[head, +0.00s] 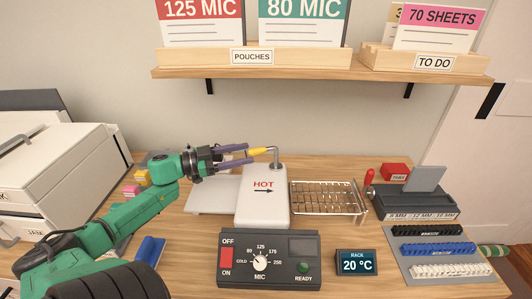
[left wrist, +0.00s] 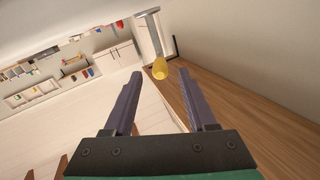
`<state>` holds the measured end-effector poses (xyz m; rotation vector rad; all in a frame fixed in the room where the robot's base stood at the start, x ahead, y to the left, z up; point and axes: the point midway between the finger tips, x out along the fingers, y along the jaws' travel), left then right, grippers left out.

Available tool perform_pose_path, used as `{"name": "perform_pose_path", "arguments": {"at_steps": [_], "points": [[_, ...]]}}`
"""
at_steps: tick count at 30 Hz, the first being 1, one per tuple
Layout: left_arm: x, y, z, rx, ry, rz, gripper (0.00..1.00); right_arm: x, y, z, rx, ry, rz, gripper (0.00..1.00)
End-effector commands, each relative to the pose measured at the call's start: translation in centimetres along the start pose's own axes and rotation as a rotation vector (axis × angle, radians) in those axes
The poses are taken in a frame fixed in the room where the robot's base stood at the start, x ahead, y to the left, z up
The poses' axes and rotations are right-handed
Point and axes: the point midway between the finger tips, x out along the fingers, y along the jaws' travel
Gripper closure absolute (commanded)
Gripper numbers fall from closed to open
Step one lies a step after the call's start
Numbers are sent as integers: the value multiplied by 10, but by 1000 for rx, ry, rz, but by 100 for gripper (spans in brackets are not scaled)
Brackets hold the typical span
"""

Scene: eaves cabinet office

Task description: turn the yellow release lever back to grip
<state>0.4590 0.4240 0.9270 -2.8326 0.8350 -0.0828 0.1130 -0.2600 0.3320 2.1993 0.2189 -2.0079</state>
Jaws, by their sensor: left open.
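The yellow release lever (head: 262,151) sticks out to the left from a bent metal rod at the back of the white laminator (head: 264,207), which is marked HOT with an arrow to the right. My left gripper (head: 251,154) is open, its purple fingers pointing right at the lever's end. In the left wrist view the lever's yellow tip (left wrist: 160,68) shows between the two fingertips, close to their ends. I cannot tell whether a finger touches it. My right gripper is not in view.
A dark control panel (head: 230,281) with a dial and red switch stands in front. A wire rack (head: 327,198) is to the right, beside a dark binding machine (head: 415,204). A wooden shelf (head: 320,72) hangs above. A rack display (head: 356,263) reads 20 °C.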

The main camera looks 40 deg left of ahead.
Motion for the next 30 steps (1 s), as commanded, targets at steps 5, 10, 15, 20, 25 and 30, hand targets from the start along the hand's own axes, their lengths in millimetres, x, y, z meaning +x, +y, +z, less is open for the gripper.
{"name": "perform_pose_path", "arguments": {"at_steps": [5, 10, 15, 20, 25, 30], "points": [[48, 0, 1, 5, 3, 2, 43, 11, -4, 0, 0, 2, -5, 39], [71, 0, 0, 1, 2, 0, 43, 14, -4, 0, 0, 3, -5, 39], [76, 0, 0, 1, -1, -2, 43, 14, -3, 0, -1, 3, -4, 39], [76, 0, 0, 0, -1, -1, 51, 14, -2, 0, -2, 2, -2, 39], [76, 0, 0, 0, -1, -1, 100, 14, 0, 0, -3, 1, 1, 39], [76, 0, 1, 0, -1, -1, 100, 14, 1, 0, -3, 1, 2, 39]]}}
